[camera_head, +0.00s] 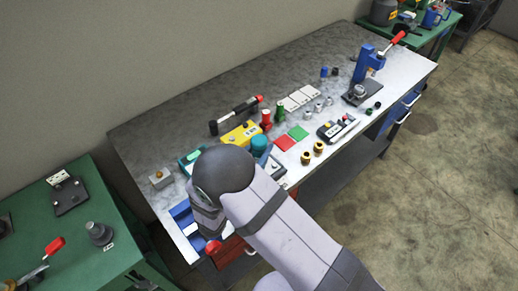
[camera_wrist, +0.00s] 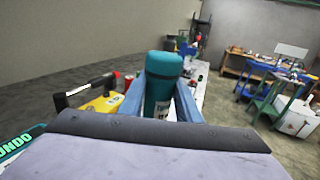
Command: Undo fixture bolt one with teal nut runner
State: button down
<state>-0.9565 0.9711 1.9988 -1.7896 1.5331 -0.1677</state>
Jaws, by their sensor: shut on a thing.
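The teal nut runner (camera_wrist: 163,72) stands upright between the two blue fingers of my gripper (camera_wrist: 160,98) in the wrist view. The fingers are shut on its body. In the head view only the round teal top of the nut runner (camera_head: 259,142) shows past my wrist, with a blue finger beside it; its lower end is hidden. A small grey block with a knob on top (camera_head: 160,178) sits at the bench's left end. I cannot tell whether that is the fixture, and I cannot make out bolt one.
A teal-edged tray (camera_head: 188,156) and a yellow block (camera_head: 240,134) lie close by. A blue press (camera_head: 366,65) stands far right. The back strip is clear.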

aim_at(259, 140)
jog(key=shift+f+b, duration=0.6)
jog(key=shift+b, duration=0.15)
dwell(3.8)
jog(key=shift+r, duration=0.15)
jog(key=shift+r+p, duration=1.9)
jog(key=shift+r, duration=0.6)
